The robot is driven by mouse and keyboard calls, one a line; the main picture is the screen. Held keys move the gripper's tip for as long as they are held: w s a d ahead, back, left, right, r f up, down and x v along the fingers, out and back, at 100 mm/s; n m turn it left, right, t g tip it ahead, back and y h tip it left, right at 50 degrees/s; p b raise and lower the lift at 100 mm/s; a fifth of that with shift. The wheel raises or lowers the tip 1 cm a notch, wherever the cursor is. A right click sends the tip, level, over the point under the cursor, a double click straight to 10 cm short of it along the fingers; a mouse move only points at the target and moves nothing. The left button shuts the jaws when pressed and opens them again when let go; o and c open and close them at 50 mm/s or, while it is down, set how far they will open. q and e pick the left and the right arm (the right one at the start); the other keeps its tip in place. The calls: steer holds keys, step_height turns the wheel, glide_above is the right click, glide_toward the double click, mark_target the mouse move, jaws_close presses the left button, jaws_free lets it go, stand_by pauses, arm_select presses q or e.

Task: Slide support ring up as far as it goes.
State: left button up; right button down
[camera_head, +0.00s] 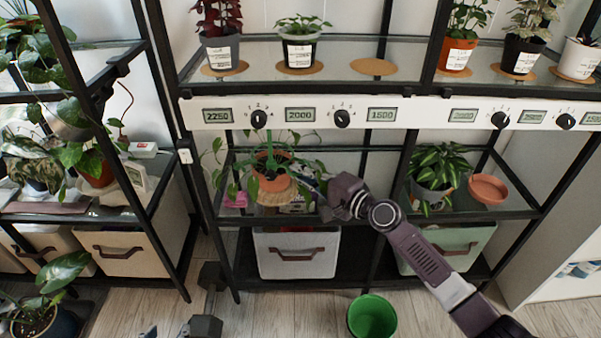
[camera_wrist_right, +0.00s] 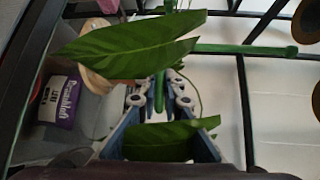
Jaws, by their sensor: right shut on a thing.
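A potted plant in a terracotta pot (camera_head: 272,182) stands on the middle shelf, with a thin green stake (camera_head: 269,140) rising from it. In the right wrist view the stake (camera_wrist_right: 245,49) ends in a rounded tip. My right gripper (camera_head: 306,181) reaches in from the right beside the pot. In the right wrist view its fingers are shut on a green piece of the support ring (camera_wrist_right: 159,92). Large leaves (camera_wrist_right: 130,50) hide much of the ring and stake. Two fingertips of my left gripper (camera_head: 168,331) show apart at the bottom edge, seemingly empty.
A shelf with dials and displays (camera_head: 300,114) runs above the plant. A leafy plant (camera_head: 436,172) and a terracotta saucer (camera_head: 488,189) stand to the right. A green bucket (camera_head: 371,317) and a dumbbell (camera_head: 207,326) are on the floor. A purple-labelled package (camera_wrist_right: 60,102) is near the pot.

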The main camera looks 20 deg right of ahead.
arm_select(q)
steer(key=s+a+f+g+y+p, duration=0.1)
steer(key=s+a+f+g+p, duration=0.15)
steer(key=s, duration=0.25)
steer(key=s+a+f+g+p, duration=0.1)
steer(key=s+f+g, duration=0.15)
steer(key=s, duration=0.25)
arm_select(e)
step_height(320, 180, up, 4)
steer(key=shift+r, duration=0.15)
step_height(320, 180, up, 6)
steer(key=p, duration=0.5)
steer(key=shift+p, duration=0.3)
arm_select(q)
step_height(320, 180, down, 17)
steer(key=s+g, duration=0.2)
steer(key=s, duration=0.1)
arm_select(e)
steer(key=shift+r, duration=0.15)
steer(key=c, duration=2.1)
jaws_free()
steer(key=v, duration=1.2)
